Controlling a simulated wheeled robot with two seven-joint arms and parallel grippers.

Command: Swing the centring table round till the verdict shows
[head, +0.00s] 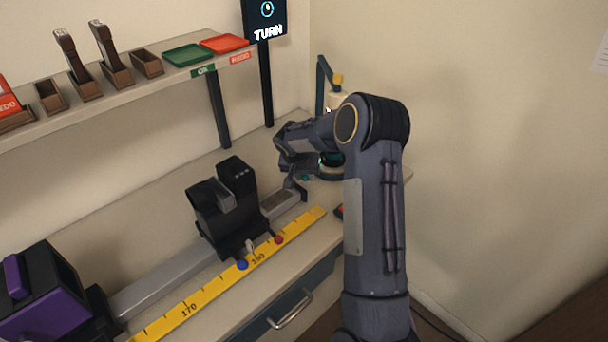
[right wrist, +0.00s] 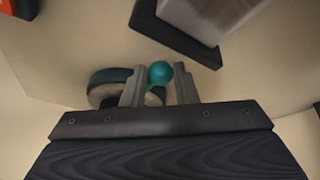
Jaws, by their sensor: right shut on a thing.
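The centring table (head: 331,172) is a small round stand with a dark top and a green-teal glow, at the far right end of the bench, partly hidden behind my right arm. In the right wrist view its round dark-rimmed body (right wrist: 108,80) shows behind the fingers. My right gripper (right wrist: 160,82) is shut on a teal ball knob (right wrist: 160,72), one finger on each side. The screen (head: 266,20) on a black post reads "TURN" below a ring symbol. My left gripper is not in view.
A dark post with a yellow part (head: 337,79) stands behind the centring table. A rail with a black carriage (head: 228,207) and a yellow ruler (head: 225,277) run along the bench. Green (head: 188,54) and red trays (head: 225,43) sit on the shelf.

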